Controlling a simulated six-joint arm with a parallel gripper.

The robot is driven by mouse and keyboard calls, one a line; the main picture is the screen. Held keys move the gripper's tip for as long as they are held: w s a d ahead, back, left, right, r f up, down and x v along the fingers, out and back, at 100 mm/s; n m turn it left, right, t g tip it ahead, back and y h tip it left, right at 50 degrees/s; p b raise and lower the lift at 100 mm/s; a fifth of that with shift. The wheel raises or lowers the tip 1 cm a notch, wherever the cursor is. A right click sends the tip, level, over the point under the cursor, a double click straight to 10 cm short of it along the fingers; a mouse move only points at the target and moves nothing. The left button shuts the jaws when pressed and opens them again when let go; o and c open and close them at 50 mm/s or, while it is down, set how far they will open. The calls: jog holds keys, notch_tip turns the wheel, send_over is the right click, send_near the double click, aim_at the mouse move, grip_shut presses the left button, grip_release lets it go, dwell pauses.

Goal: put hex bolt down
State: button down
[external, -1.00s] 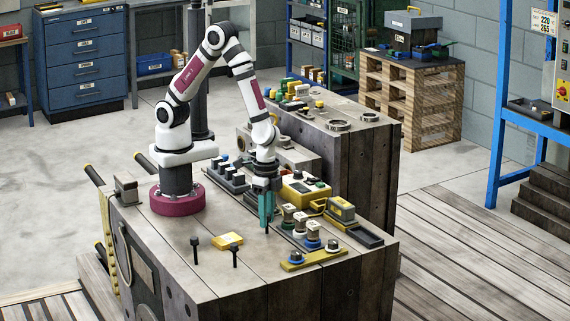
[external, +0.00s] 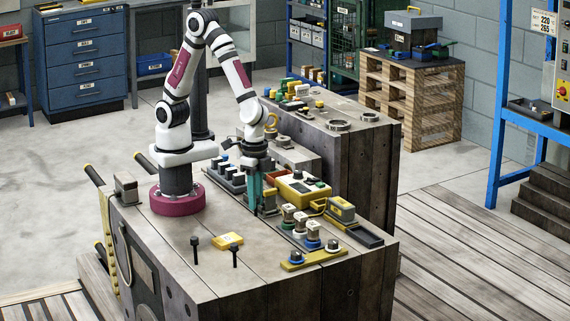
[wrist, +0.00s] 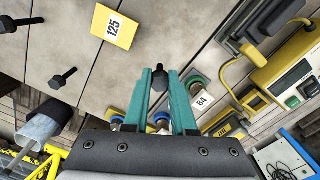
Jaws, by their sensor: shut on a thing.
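My gripper (external: 256,200) has teal fingers and hangs over the bench top, in front of a row of dark holders. In the wrist view my gripper (wrist: 161,95) is shut on a dark hex bolt (wrist: 161,80), whose head shows between the fingertips. The bolt is hard to make out in the external view. Two other dark bolts stand apart on the bench: a left bolt (external: 195,246) and a right bolt (external: 235,252). A yellow plate (external: 228,240) lies behind them; in the wrist view it reads 125.
To the right are several round pieces on coloured bases (external: 312,233), a yellow strip (external: 313,260) and a yellow-and-grey box (external: 341,209). A yellow instrument (external: 304,187) stands behind. The bench top (external: 190,275) is clear at the front left.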

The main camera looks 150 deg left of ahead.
jog(key=s+d+r+m, duration=0.1)
jog(key=s+d+r, duration=0.15)
jog(key=d, duration=0.65)
jog(key=s+d+r+m, duration=0.2)
jog(key=d+r, duration=0.2)
jog(key=d, duration=0.6)
send_over(227, 238)
jog(key=shift+f, duration=5.25)
jog(key=shift+f, duration=0.1)
jog(key=c, duration=0.7)
grip_release()
jog(key=shift+c, duration=0.2)
